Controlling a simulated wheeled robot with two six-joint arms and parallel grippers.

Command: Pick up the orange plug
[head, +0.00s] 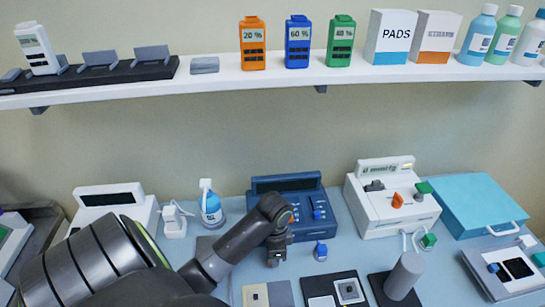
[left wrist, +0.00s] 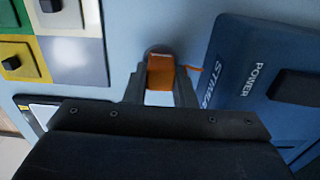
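The orange plug (left wrist: 160,73) shows in the left wrist view between the two fingertips of my left gripper (left wrist: 160,88), with a short orange lead at its right. No clear gap shows between plug and fingers, but I cannot tell whether they grip it. In the head view my left gripper (head: 278,251) points down at the table, in front of the dark blue unit (head: 264,202). The plug is hidden there behind the gripper and arm. My right gripper is not in view.
A blue plug (head: 320,251) stands close to the right of the gripper. A white unit (head: 372,216) with an orange knob is further right. Flat panels (head: 331,291) and a grey cylinder (head: 405,275) lie in front. A loaded shelf (head: 220,78) runs above.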

